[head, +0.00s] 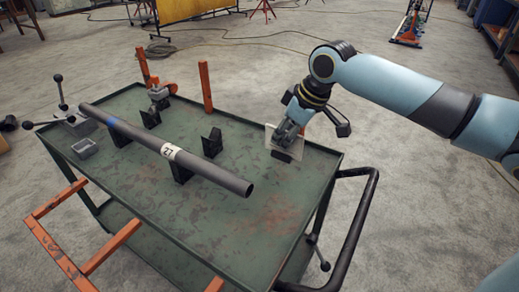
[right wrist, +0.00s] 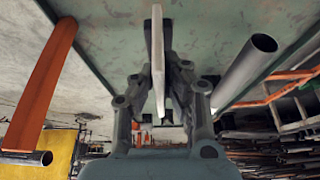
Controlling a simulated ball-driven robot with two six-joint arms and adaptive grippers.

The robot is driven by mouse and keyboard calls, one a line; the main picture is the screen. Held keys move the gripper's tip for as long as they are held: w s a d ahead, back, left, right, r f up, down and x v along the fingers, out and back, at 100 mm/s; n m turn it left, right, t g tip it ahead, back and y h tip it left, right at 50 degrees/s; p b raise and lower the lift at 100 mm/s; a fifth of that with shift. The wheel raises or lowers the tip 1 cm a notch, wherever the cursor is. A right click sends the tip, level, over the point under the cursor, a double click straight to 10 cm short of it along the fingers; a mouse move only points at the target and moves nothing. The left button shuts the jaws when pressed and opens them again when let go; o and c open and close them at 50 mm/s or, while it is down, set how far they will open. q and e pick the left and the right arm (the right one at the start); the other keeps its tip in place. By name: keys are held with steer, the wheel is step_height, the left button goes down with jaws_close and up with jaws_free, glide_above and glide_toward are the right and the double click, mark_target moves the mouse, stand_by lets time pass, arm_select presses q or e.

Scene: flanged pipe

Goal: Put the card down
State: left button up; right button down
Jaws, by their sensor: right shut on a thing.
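The card (head: 270,137) is a thin pale plate held upright near the right part of the green cart top (head: 262,215). My right gripper (head: 284,143) is shut on it. In the right wrist view the card (right wrist: 157,40) shows almost edge-on between the two fingers of the right gripper (right wrist: 164,72). My left gripper is not in view.
A grey pipe (head: 215,172) with a white label lies across black supports on the cart. Orange posts (head: 205,86) stand along the back edge. A small grey tray (head: 85,148) and a clamp handle (head: 62,95) are at the left. The front right of the cart top is bare.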

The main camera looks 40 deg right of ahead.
mark_target(280, 154)
steer(key=shift+w+a+f+b, duration=0.2)
steer(key=shift+w+a+f, duration=0.2)
steer(key=shift+w+f, duration=0.6)
steer(key=shift+w+a+f+b, duration=0.2)
steer(key=shift+w+a+f, duration=0.25)
steer(key=shift+f, duration=0.9)
steer(key=shift+w+a+f+b, duration=0.2)
steer(key=shift+w+a+f, duration=0.15)
steer(key=shift+w+f, duration=0.65)
steer(key=shift+s+f, duration=0.2)
steer(key=c, duration=1.4)
jaws_free()
steer(key=shift+c, duration=0.2)
steer(key=p+v, duration=0.2)
steer(key=v, duration=1)
